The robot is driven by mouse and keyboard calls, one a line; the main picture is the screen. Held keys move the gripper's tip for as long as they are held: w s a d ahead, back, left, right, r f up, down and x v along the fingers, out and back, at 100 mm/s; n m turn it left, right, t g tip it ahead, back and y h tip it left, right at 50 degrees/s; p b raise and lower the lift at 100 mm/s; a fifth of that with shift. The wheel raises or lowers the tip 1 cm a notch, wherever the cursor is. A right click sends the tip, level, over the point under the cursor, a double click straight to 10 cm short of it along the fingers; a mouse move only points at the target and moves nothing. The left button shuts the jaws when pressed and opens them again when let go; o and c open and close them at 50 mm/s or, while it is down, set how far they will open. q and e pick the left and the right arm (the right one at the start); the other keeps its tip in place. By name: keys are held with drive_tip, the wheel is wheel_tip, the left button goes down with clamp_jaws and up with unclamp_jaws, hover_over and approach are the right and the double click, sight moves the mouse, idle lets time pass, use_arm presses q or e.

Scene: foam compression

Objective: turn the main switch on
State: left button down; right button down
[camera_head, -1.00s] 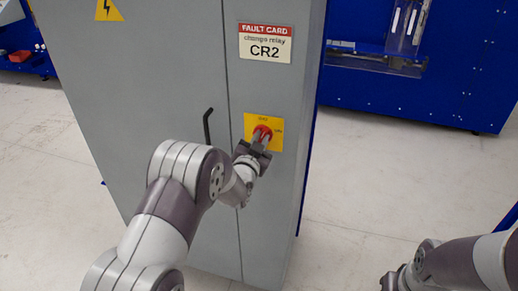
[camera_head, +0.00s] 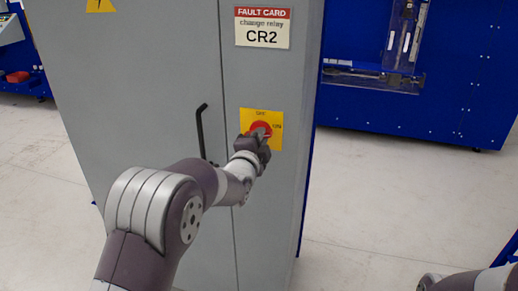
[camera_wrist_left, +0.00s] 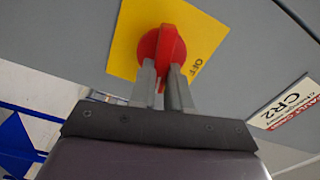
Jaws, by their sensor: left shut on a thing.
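The main switch is a red rotary knob (camera_head: 261,128) on a yellow plate (camera_head: 248,115) on the grey cabinet's narrow right panel. The plate reads OFF at the top and ON at the right. My left gripper (camera_head: 263,135) is at the knob and hides part of it. In the left wrist view, the two fingers (camera_wrist_left: 162,80) are shut on the raised grip of the red knob (camera_wrist_left: 163,42). The OFF label lies to the right of the knob there, and the ON label is not visible. My right gripper is out of view; only part of that arm shows at the lower right.
A black door handle (camera_head: 201,132) stands out from the grey cabinet (camera_head: 140,90) just left of my left wrist. A fault card (camera_head: 262,27) reading CR2 is above the switch. Blue equipment (camera_head: 460,90) stands behind at the right. Open floor lies right of the cabinet.

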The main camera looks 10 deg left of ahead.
use_arm(q)
drive_tip(key=shift+f+m+b, duration=0.3)
drive_tip(key=shift+m+b, duration=0.9)
drive_tip(key=shift+m, duration=0.2)
drive_tip(key=c, duration=1.1)
unclamp_jaws()
drive_tip(key=shift+d+r, duration=0.1)
drive_tip(key=s, duration=0.4)
drive_tip(key=s+b, duration=0.1)
drive_tip(key=s, duration=0.3)
drive_tip(key=s+b, duration=0.1)
drive_tip(key=s, duration=0.3)
drive_tip(key=shift+s+a, duration=0.25)
drive_tip(key=shift+s, duration=0.15)
